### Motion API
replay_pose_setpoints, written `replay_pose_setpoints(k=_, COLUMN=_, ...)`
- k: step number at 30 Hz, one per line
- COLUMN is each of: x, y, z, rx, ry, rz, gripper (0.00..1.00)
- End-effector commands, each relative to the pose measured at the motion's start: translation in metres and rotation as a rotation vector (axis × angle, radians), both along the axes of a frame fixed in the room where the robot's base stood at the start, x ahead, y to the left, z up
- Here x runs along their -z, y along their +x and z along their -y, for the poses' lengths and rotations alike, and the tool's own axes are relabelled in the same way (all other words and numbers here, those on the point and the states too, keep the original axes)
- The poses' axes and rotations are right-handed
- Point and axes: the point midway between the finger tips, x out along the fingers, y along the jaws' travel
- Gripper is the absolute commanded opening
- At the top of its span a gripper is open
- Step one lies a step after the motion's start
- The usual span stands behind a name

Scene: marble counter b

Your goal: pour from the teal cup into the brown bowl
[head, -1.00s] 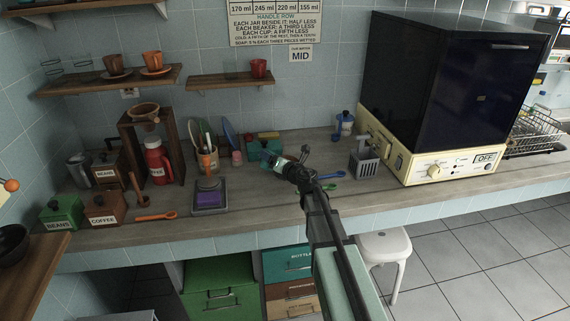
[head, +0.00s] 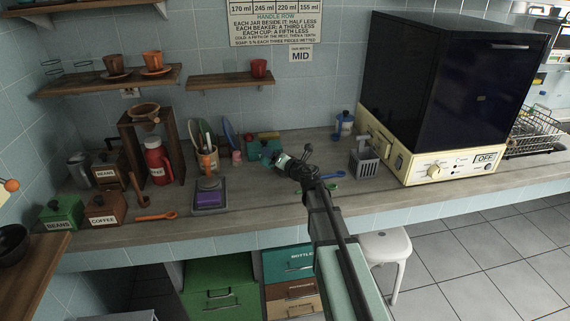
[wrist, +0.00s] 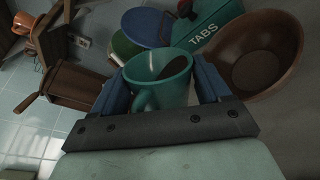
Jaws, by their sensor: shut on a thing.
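In the wrist view, my gripper (wrist: 161,88) is shut on the teal cup (wrist: 148,100), one blue finger on each side. The cup's mouth shows, with a dark patch inside on its right, the bowl side. The room leans in this view, and the cup looks tilted toward the bowl. In the head view, my gripper (head: 277,160) is above the counter; I cannot make out the brown bowl there.
A teal TABS box (wrist: 205,30) is close behind the cup and bowl. A utensil pot (head: 207,160), a purple-topped scale (head: 209,196) and a red bottle (head: 157,160) stand left of my gripper. A grey caddy (head: 363,163) is to the right.

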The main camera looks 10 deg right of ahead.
Motion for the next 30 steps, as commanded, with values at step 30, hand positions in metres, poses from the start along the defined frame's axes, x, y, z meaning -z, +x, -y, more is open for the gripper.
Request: replay_pose_setpoints(k=30, x=-0.0045, y=0.0008, z=0.0020, rx=0.000, ry=0.099, rz=-0.064, gripper=0.38)
